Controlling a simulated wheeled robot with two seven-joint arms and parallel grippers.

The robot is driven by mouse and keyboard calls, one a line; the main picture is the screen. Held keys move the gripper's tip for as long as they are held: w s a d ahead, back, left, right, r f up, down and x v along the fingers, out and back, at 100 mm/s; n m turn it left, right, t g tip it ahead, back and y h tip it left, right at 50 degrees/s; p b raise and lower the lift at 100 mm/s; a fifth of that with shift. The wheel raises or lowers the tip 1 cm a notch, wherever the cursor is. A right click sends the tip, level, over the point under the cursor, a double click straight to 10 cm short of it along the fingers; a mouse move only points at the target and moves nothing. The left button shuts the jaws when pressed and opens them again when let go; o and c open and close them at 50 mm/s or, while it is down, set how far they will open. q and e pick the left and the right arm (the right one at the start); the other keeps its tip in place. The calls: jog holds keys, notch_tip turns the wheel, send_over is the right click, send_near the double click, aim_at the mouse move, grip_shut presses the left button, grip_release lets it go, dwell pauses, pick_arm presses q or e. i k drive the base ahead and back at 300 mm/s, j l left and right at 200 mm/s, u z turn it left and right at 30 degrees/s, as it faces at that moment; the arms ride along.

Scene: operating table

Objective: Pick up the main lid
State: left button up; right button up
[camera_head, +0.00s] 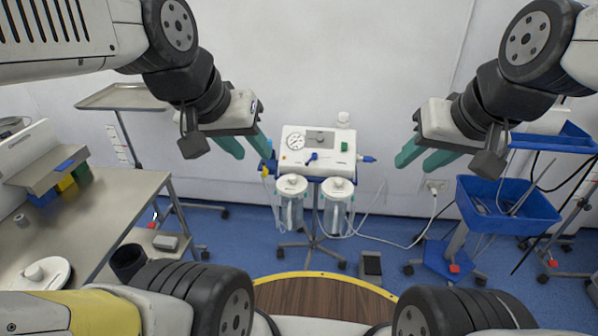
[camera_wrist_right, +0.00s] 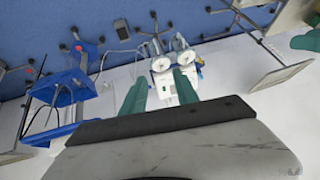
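A round white lid-like piece with a knob (camera_head: 38,274) lies on the metal table at the lower left of the head view. Two white-lidded clear canisters hang on the suction machine; their lids (camera_head: 291,184) and (camera_head: 338,187) are shut on top. I cannot tell which of these the task calls the main lid. My left gripper (camera_head: 252,154) is open and empty, raised left of the machine and far from the piece on the table. My right gripper (camera_head: 416,164) is open and empty, raised right of the machine; its spread green fingers also show in the right wrist view (camera_wrist_right: 160,88).
The suction machine (camera_head: 317,139) stands on a wheeled stand by the wall. A metal table (camera_head: 85,210) is at the left, with coloured boxes. A blue bin (camera_head: 507,207) on a cart is at the right. A tray stand (camera_head: 121,97) is behind left.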

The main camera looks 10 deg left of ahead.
aim_at(290, 184)
jog(key=i+j+u, duration=0.55)
jog(key=i, duration=0.3)
